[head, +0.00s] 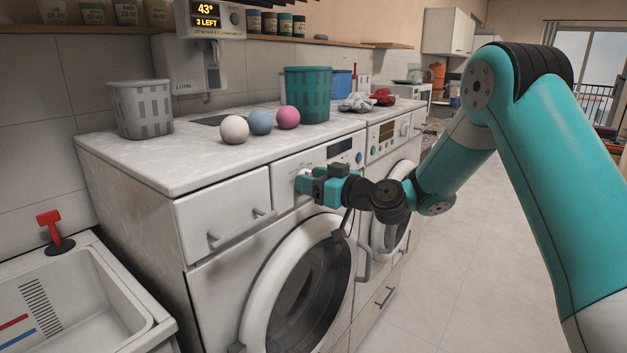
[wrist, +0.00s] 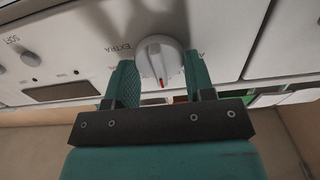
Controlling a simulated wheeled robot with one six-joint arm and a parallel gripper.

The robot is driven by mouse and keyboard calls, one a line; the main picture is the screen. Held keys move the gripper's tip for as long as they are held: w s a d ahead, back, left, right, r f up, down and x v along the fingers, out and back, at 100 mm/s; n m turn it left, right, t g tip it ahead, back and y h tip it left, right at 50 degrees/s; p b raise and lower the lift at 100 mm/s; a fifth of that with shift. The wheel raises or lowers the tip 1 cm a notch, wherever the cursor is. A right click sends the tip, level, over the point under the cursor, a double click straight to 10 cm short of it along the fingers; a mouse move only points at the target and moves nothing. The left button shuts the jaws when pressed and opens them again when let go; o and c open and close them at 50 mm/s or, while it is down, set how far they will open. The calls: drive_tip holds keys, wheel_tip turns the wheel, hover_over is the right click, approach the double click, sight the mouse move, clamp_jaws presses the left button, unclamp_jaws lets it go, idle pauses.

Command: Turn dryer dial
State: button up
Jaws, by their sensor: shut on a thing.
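The dial (wrist: 158,55) is a round white knob with a raised grip and a red mark, which points toward my gripper in the wrist view. The word EXTRA is printed beside it on the white panel. My gripper (wrist: 160,74) has one teal finger on each side of the dial and is shut on it. In the head view my gripper (head: 303,182) reaches the control panel of the nearer front-loading machine (head: 285,165) and hides most of the dial.
A drawer with a bar handle (head: 242,228) is left of the panel. The round door (head: 297,283) is below my gripper. A grey basket (head: 141,108), three balls and a green basket (head: 308,92) stand on the worktop. The floor at right is clear.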

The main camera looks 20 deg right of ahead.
drive_tip(key=shift+m, duration=0.3)
drive_tip(key=m, duration=1.5)
drive_tip(key=shift+w+d+p, duration=0.15)
drive_tip(key=shift+d+p, duration=0.15)
drive_tip(key=shift+p, duration=0.05)
idle(0.4)
drive_tip(key=o, duration=0.9)
drive_tip(key=shift+f, duration=0.15)
